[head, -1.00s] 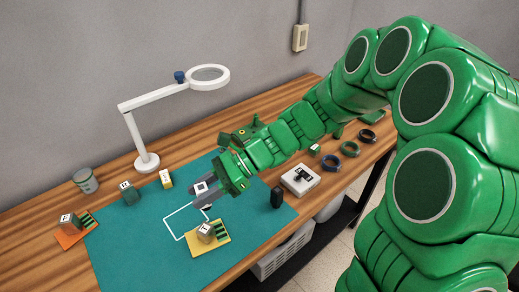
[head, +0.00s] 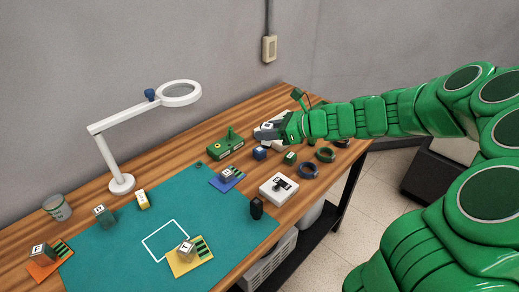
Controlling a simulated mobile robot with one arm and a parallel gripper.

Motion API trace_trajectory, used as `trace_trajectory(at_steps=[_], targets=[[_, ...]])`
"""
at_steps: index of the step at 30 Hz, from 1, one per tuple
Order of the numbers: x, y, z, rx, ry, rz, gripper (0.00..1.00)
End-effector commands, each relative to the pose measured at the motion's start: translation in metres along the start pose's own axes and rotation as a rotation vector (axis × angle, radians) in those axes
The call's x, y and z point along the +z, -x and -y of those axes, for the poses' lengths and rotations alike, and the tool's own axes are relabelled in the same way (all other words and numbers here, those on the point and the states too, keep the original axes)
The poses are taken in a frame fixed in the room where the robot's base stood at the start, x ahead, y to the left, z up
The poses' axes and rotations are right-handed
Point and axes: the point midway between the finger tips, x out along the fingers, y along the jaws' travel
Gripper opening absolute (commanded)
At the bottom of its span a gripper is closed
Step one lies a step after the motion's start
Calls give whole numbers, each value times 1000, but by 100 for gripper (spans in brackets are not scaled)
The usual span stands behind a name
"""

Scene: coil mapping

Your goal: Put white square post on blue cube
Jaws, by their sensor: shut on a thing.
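My gripper (head: 266,132) is at the back right of the bench, its grey jaws shut on a small white-topped piece that I take to be the white square post (head: 266,126). The jaws hide most of the post's sides. A blue cube (head: 259,153) sits on the bare wood, just below and slightly left of the jaws in the head view. The post appears above the cube in the picture. I cannot tell the height gap between them, or whether they line up.
A green device (head: 226,147) stands left of the blue cube. A white box (head: 279,188) with a black part is nearer. Dark rings (head: 308,170) lie right. The teal mat (head: 120,230) holds a blue card (head: 217,181) and a yellow card (head: 180,265). A magnifier lamp (head: 122,184) stands left.

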Motion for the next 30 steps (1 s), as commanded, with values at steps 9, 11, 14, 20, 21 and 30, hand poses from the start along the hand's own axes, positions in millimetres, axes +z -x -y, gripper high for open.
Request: trace_trajectory(at_steps=[9,11,14,20,21,30], targets=[[-9,-16,29,-13,-10,-1,1],[-10,-21,36,-13,-9,0,1],[-12,-30,48,-16,-8,-1,1],[-18,-47,70,-16,-8,-2,1],[-19,-50,76,-17,-7,-2,1],[-40,-76,99,-14,-7,0,1]])
